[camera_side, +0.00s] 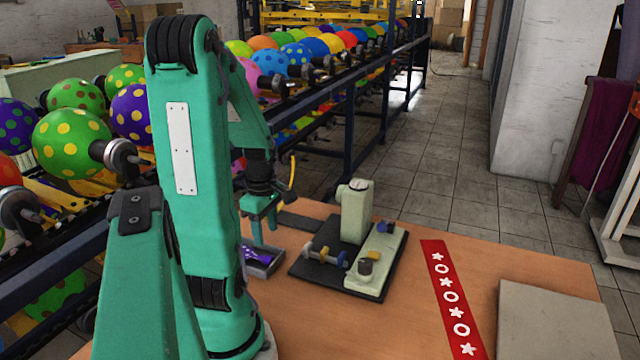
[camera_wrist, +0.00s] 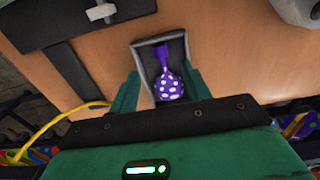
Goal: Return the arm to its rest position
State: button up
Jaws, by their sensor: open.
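My gripper (camera_side: 262,222) is a green parallel gripper hanging from my green arm above the orange table (camera_side: 540,268). In the wrist view my gripper (camera_wrist: 158,90) has its two fingers apart, with nothing held between them. A small grey tray (camera_side: 268,262) stands on the table below the gripper. It also shows in the wrist view (camera_wrist: 137,46). A flat purple balloon with white dots (camera_wrist: 168,84) lies in the tray, and part of it shows in the side view (camera_side: 257,255).
A pale press on a black base (camera_side: 355,215) stands right of the tray. A red strip with white stars (camera_side: 452,300) and a grey slab (camera_side: 555,320) lie further right. A rack of inflated balloons (camera_side: 320,46) runs behind, with more balloons (camera_side: 72,143) at the left.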

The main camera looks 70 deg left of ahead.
jog(key=w+d+r+m+t+y, duration=0.1)
jog(key=w+d+r+m+t, duration=0.1)
jog(key=w+d+r+m, duration=0.95)
jog(key=s+d+r+m+t+h, duration=0.1)
jog(key=s+d+r+m+t, duration=0.1)
jog(key=d+m, duration=1)
notch_tip(320, 180, up, 2)
jog(key=m+t, duration=0.1)
jog(key=m, duration=0.2)
jog(key=shift+s+d+t, duration=0.2)
jog(key=shift+d+t, duration=0.1)
jog(key=shift+d, duration=0.05)
jog(key=shift+o, duration=0.4)
jog(key=shift+r+m, duration=0.1)
jog(key=shift+m, duration=0.15)
jog(key=shift+w, duration=0.1)
